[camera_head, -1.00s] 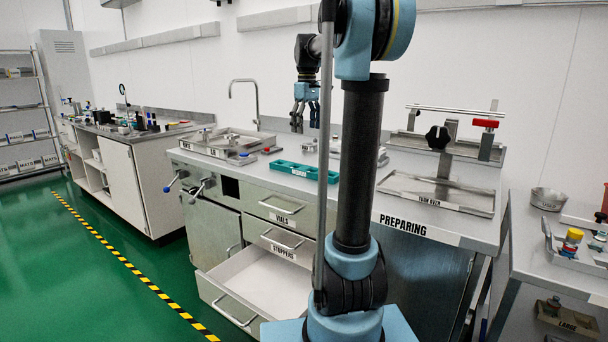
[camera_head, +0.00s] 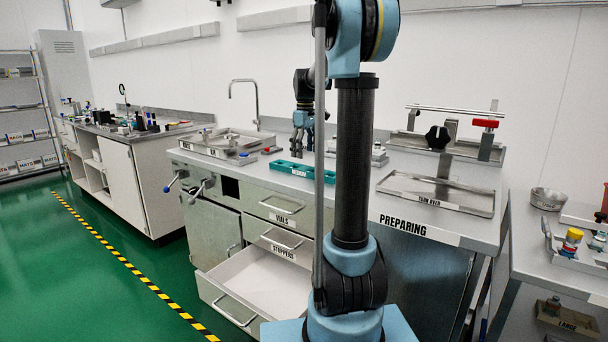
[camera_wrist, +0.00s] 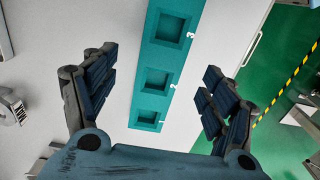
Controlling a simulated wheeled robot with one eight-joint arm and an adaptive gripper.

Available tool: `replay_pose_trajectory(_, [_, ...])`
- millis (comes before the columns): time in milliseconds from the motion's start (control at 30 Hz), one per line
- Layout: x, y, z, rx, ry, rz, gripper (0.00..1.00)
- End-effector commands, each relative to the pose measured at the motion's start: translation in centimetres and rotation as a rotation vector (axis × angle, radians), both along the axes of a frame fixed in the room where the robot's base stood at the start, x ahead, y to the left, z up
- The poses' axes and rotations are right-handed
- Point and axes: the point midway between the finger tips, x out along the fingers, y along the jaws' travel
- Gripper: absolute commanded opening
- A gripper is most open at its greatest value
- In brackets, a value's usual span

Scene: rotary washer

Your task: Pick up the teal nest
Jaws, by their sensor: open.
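The teal nest (camera_head: 296,170) is a long flat holder with square pockets, lying on the counter near its front edge, left of my arm column. Part of it is hidden behind my arm in the head view. In the wrist view the nest (camera_wrist: 139,116) runs between my finger pads, and its pockets look empty. My gripper (camera_head: 302,150) points down above and behind the nest. It also shows in the wrist view (camera_wrist: 158,95) with its fingers spread wide on both sides of the nest, apart from it.
A metal tray (camera_head: 180,150) stands left on the counter. A "TURN OVER" tray (camera_head: 437,194) and a clamp device (camera_head: 440,137) are to the right. A tall faucet (camera_head: 243,82) rises behind.

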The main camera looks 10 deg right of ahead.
Motion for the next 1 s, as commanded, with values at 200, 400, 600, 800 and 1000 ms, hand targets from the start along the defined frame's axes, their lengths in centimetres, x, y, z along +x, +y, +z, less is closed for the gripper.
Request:
replay_pose_trajectory(200, [0.0, 0.0, -1.4, 0.0, 0.0, 0.0, 0.78])
replay_pose_trajectory(400, [0.0, 0.3, -3.4, 0.0, 0.0, 0.0, 0.78])
replay_pose_trajectory(600, [-0.1, 0.5, -5.9, 0.0, 0.0, 0.0, 0.78])
replay_pose_trajectory(800, [-0.1, 0.5, -6.6, 0.0, 0.0, 0.0, 0.78])
replay_pose_trajectory(1000, [-0.1, 0.5, -6.5, 0.0, 0.0, 0.0, 0.66])
